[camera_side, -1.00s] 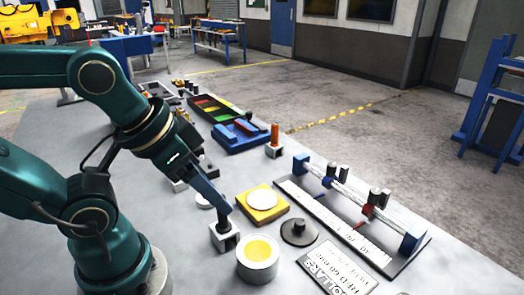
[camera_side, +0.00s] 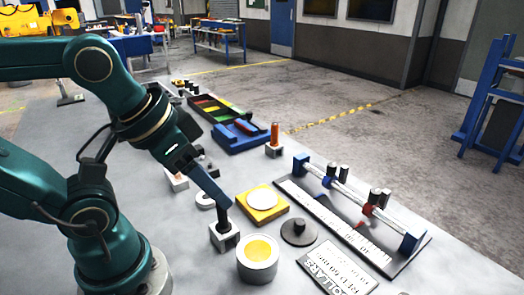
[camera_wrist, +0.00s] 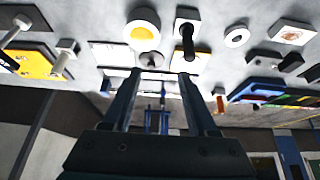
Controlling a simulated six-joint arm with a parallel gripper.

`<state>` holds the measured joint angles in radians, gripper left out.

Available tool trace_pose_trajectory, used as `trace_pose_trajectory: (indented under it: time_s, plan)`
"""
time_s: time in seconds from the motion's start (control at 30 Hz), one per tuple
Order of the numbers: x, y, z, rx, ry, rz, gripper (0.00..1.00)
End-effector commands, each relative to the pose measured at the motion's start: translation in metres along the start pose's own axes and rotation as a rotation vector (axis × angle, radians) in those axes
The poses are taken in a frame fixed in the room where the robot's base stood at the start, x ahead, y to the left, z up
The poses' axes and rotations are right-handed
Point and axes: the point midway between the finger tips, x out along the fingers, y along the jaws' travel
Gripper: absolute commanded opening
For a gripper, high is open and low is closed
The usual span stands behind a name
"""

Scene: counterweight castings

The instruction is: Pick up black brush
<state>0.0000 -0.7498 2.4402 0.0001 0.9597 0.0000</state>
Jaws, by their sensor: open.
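A short black upright piece (camera_side: 223,224) stands in a small pale block (camera_side: 226,242); it is the likeliest black brush, though I cannot make out bristles. It also shows as a black peg in the wrist view (camera_wrist: 187,42). My gripper (camera_side: 227,205) points down at an angle, with its blue fingertips close to the top of this piece in the side view. In the wrist view my gripper (camera_wrist: 159,76) has its two fingers apart with nothing held between them. The black piece lies beyond the right fingertip there. I cannot tell whether they touch.
A pale ring with a yellow centre (camera_side: 257,254) stands just in front. A yellow plate with a white disc (camera_side: 262,200) and a dark knobbed disc (camera_side: 298,232) lie to the right. A long ruled rail fixture (camera_side: 340,222) lies farther right. Blue and dark trays (camera_side: 240,137) stand behind.

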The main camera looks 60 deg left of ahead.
Motion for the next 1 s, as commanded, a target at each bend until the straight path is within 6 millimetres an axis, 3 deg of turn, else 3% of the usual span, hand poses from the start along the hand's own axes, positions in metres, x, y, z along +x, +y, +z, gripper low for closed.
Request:
trace_pose_trajectory:
  time_s: [0.2,1.0]
  plan:
    - [-0.035,0.000,-0.020,0.000,0.007,0.000,0.59]
    - [-0.019,-0.045,-0.049,-0.279,-0.443,-0.074,0.59]
